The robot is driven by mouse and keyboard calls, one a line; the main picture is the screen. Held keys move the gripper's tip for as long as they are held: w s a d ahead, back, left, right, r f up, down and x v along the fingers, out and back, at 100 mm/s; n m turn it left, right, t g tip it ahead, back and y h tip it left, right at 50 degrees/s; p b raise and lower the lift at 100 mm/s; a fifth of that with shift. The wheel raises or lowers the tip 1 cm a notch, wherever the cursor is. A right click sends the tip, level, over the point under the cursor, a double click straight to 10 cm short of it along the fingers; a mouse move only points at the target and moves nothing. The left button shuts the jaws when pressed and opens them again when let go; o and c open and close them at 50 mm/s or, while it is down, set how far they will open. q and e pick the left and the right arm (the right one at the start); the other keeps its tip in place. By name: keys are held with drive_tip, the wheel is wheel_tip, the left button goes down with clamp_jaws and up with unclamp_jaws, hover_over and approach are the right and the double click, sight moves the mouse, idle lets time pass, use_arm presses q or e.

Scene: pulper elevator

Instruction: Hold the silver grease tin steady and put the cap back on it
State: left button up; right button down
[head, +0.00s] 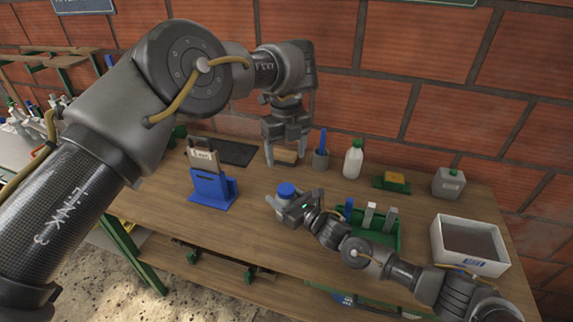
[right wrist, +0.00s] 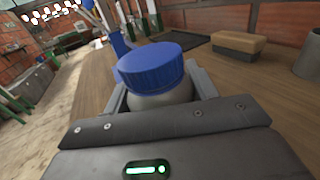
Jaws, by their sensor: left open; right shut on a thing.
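The silver grease tin (right wrist: 160,100) stands on the wooden table between the fingers of my right gripper (right wrist: 160,92), which is shut on its body. The blue cap (right wrist: 150,66) sits on top of the tin and looks level; whether it is screwed tight I cannot tell. In the head view the cap (head: 287,188) shows above my right gripper (head: 284,203), which hides part of the tin. My left gripper (head: 286,153) is open, fingers down, farther back than the tin and apart from it, around or just above a brown block (head: 286,156); contact is unclear.
A blue stand (head: 209,188) is left of the tin. A black mat (head: 233,152), a grey cup (head: 321,160), a white bottle (head: 353,160) and a grey canister (head: 449,183) stand along the back. A green rack (head: 376,240) and a white box (head: 466,263) are on the right.

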use_arm(q)
drive_tip(key=shift+r, duration=0.4)
use_arm(e)
drive_tip(key=shift+c, duration=1.9)
unclamp_jaws()
drive_tip(key=b+v, duration=0.2)
drive_tip(key=v, duration=0.7)
drive_tip(key=shift+s+d, duration=0.25)
drive_tip(key=shift+d, duration=0.05)
use_arm(q)
drive_tip(key=shift+f, duration=1.25)
use_arm(e)
drive_tip(key=shift+s+d, duration=0.35)
drive_tip(key=shift+s, duration=0.05)
